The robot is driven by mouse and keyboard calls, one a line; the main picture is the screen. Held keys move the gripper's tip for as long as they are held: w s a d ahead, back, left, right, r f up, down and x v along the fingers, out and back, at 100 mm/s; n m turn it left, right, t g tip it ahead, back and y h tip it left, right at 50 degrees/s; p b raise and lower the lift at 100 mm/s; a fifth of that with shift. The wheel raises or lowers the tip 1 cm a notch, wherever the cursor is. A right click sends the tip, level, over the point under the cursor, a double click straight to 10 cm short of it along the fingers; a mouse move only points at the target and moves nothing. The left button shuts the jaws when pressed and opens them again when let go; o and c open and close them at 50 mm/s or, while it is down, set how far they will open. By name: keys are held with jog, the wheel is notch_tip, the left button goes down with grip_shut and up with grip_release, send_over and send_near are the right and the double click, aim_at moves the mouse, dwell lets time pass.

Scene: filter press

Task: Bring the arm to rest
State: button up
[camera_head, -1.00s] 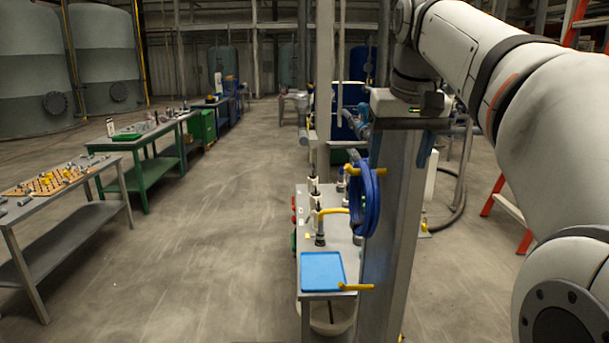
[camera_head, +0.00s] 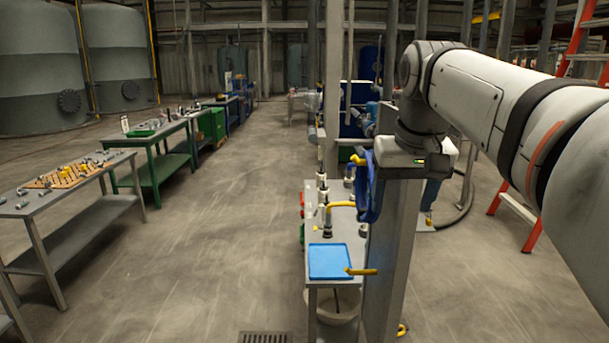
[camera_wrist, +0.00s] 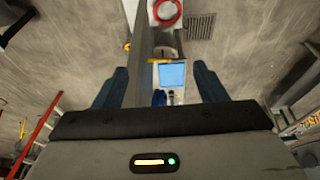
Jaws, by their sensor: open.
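My arm reaches in from the right edge in the head view, with its wrist in front of the upper part of a grey post. My gripper points down there and is mostly hidden; a dark blue finger shows right of the post. In the wrist view my gripper (camera_wrist: 160,84) shows two blue fingers set wide apart. It is open, with nothing held between them. The floor, the post and a blue tray show beyond the fingers.
The grey post (camera_head: 393,260) carries a blue hose coil (camera_head: 367,190) and yellow hooks close to my wrist. Behind it stands a narrow bench with a blue tray (camera_head: 330,261). An orange ladder (camera_head: 534,235) stands right. The aisle left of the post is clear.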

jog(key=s+f, duration=0.7)
jog(key=f, duration=0.5)
jog(key=s+f, duration=0.8)
jog(key=f, duration=0.4)
jog(key=shift+a+f+b, duration=0.25)
jog(key=shift+a+b, duration=0.2)
